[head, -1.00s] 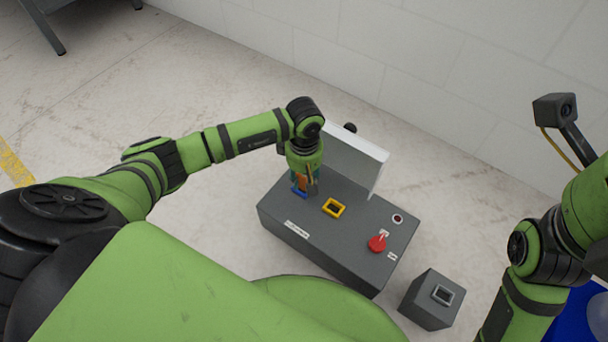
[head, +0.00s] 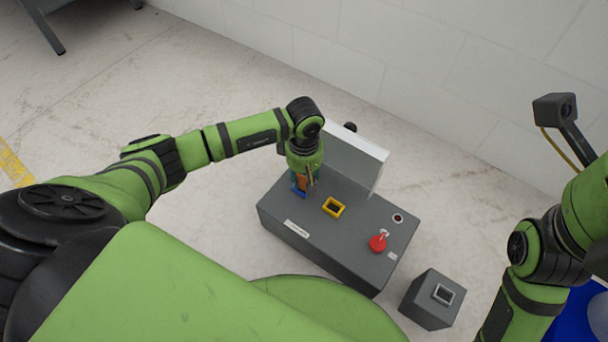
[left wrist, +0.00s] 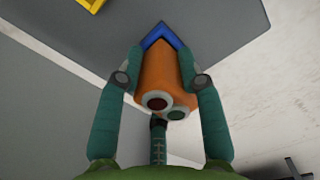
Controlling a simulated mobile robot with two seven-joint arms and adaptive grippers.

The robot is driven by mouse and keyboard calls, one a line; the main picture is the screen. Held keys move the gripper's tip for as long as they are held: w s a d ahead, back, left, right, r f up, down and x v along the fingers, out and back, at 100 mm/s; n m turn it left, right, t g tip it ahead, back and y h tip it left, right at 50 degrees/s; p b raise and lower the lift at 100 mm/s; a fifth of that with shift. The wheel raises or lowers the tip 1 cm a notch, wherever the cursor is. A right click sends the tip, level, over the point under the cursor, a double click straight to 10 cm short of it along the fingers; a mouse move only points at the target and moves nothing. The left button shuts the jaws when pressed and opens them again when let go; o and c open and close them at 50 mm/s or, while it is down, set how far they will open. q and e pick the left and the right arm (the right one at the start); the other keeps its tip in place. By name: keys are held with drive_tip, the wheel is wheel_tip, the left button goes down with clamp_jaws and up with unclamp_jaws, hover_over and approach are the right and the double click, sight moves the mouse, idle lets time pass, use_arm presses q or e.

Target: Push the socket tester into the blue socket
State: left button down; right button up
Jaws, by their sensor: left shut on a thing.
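The socket tester (left wrist: 162,75) is an orange block with two round grey-rimmed lights, one dark red and one green, facing the left wrist camera. My left gripper (left wrist: 162,85) is shut on it, one teal finger on each side. In the head view the left gripper (head: 305,185) points down over the left end of the grey box, largely hiding the tester. The blue socket (left wrist: 161,36) shows as a blue corner just beyond the tester's far end; in the head view its edge (head: 298,190) shows beside the gripper. I cannot tell how deep the tester sits. My right gripper is out of view.
The grey box (head: 290,249) carries a yellow socket (head: 334,207), a red knob (head: 378,243) and a small round light (head: 398,218). A pale upright panel (head: 355,158) stands behind the left gripper. A smaller grey box (head: 430,302) stands to the right on the floor.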

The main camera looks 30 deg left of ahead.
use_arm(q)
drive_tip(key=shift+f+b, duration=0.6)
drive_tip(key=shift+f, duration=0.15)
drive_tip(key=c, duration=0.7)
unclamp_jaws()
drive_tip(key=shift+r, duration=0.1)
drive_tip(key=shift+r+p, duration=2.5)
drive_tip(key=shift+r, duration=0.45)
wheel_tip(320, 180, up, 12)
